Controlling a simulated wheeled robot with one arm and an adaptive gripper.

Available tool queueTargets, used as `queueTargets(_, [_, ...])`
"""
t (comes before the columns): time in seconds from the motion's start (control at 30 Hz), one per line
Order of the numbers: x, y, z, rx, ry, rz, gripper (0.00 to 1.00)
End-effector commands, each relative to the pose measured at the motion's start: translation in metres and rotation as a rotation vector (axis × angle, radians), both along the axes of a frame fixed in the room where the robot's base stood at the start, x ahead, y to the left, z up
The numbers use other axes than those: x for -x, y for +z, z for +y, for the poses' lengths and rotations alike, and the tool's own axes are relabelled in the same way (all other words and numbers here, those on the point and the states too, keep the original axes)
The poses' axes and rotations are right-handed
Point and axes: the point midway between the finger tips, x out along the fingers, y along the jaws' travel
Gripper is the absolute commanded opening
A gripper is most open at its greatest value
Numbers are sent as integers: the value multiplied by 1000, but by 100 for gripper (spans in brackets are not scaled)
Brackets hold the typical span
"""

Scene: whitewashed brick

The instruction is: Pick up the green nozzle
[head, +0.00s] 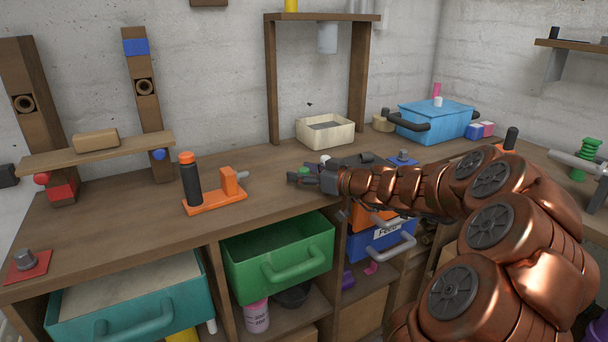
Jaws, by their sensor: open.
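My copper-coloured arm reaches in from the right over the wooden workbench (255,190). My gripper (308,179) is open and points left, just above the middle of the bench. A small green piece (303,171) shows right at its fingertips. It may be the green nozzle, but it is too small and too covered by the fingers to be sure. I cannot tell whether the fingers touch it. Another green thing, a ribbed upright piece (588,150), stands at the far right beside a grey pipe, well away from my gripper.
An orange stand with a black cylinder (190,185) is left of my gripper. A cream box (325,132) sits behind it, under a wooden frame (272,85). A blue box (435,120) stands at back right. An open green drawer (280,265) juts out below. The bench's front left is mostly clear.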

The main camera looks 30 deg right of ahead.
Motion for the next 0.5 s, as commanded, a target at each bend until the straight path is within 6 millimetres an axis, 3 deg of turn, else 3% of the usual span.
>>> queueTargets(0.07, [0, 0, 0, 0, 0, 0, 53])
queueTargets(0.5, [0, 0, 0, 0, 0, 0, 8])
